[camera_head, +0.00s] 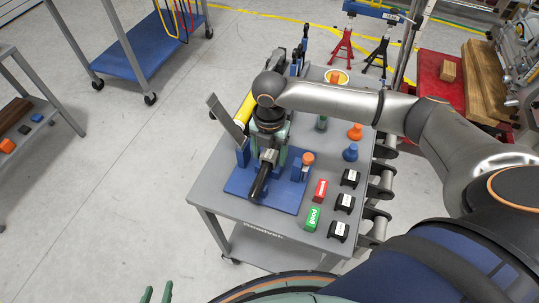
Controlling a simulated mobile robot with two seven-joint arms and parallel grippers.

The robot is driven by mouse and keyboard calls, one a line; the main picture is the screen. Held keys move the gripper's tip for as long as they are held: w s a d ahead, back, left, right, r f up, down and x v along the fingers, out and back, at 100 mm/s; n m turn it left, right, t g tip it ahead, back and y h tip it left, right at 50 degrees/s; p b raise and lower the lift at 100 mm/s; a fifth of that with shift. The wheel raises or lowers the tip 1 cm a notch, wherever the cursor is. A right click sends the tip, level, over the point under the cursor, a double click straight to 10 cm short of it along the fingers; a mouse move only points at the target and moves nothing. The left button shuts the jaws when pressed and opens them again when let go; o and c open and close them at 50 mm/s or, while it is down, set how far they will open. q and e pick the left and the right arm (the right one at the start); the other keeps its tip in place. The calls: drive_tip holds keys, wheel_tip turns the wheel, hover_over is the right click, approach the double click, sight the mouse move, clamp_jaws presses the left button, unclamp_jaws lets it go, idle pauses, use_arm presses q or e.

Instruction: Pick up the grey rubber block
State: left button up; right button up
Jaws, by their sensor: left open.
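A small dark grey block (25,130) lies on the grey side bench at the far left, between an orange block and a small blue piece; it may be the grey rubber block, but it is too small to be sure. My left gripper (157,291) shows only as two green fingertips at the bottom edge, apart, with nothing between them. It is well away from the bench. My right gripper (266,170) points down over the blue fixture on the middle cart; its fingertips are hard to make out.
The grey cart (222,204) carries the blue fixture plate (284,201), a green "good" block (312,218), a red block (320,190) and several black labelled blocks. The side bench (44,103) also holds the orange block (8,145). Open floor (130,180) lies between.

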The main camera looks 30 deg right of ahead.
sight(269, 153)
clamp_jaws()
idle(0.3)
idle(0.4)
drive_tip(key=shift+r, duration=0.5)
wheel_tip(269, 153, up, 2)
drive_tip(key=shift+w+r, duration=0.1)
drive_tip(key=shift+r, duration=0.05)
drive_tip(key=s+a+r, duration=0.1)
drive_tip(key=a+r, duration=0.8)
drive_tip(key=a, duration=0.5)
drive_tip(key=shift+s+r, duration=0.2)
drive_tip(key=shift+r, duration=0.2)
drive_tip(key=shift+d, duration=0.1)
